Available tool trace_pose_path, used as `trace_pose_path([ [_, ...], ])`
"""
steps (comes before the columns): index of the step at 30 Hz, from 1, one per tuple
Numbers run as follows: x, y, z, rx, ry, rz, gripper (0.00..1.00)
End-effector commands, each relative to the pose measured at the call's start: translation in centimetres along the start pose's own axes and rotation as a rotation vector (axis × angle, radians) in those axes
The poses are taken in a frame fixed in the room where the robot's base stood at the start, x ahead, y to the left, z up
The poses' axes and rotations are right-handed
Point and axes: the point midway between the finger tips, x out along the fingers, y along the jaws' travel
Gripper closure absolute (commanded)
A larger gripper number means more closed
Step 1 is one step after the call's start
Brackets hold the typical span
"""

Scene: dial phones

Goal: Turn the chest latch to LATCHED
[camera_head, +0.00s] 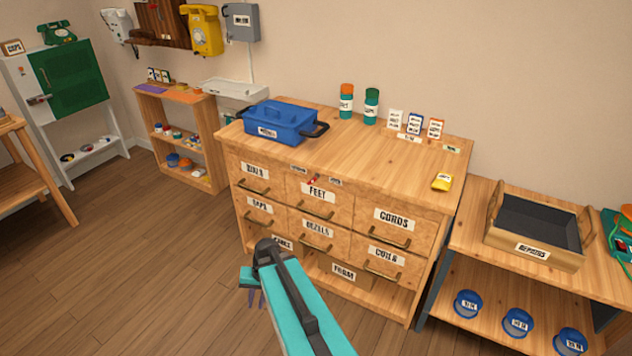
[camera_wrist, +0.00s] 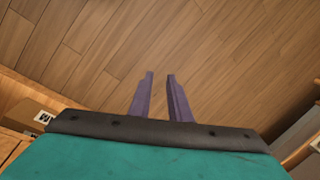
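The wooden drawer chest (camera_head: 345,128) stands in the middle of the head view. A small red latch (camera_head: 313,180) sits on its front, above the FEET label, between two small labels (camera_head: 299,169) and (camera_head: 335,181) whose words are too small to read. The latch's exact angle is hard to tell. My gripper (camera_head: 255,298) is low in front of the chest, well below the latch and apart from it. In the wrist view its two purple fingers (camera_wrist: 160,75) are parted with nothing between them, over the wood floor. The latch is not in the wrist view.
A bench with a wooden tray (camera_head: 535,240) stands at right. Open floor (camera_head: 150,270) lies at left.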

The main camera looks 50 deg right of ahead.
Motion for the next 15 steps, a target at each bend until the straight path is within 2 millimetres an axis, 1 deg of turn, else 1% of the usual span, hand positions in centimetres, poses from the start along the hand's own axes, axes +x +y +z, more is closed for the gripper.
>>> trace_pose_path([
  [1,-1.4,0.5,-2.0,0.036,0.036,-0.022,0.83],
  [5,-5.2,1.6,-6.1,0.124,0.117,-0.077,0.83],
  [6,-6.4,2.0,-7.3,0.150,0.142,-0.094,0.83],
  [8,-8.3,2.7,-9.0,0.190,0.180,-0.118,0.83],
  [9,-9.6,3.2,-10.2,0.216,0.206,-0.135,0.83],
  [11,-11.6,4.1,-11.8,0.253,0.245,-0.159,0.83],
  [14,-15.1,5.7,-14.3,0.315,0.309,-0.199,0.83],
  [15,-16.6,6.4,-15.2,0.339,0.335,-0.215,0.83],
])
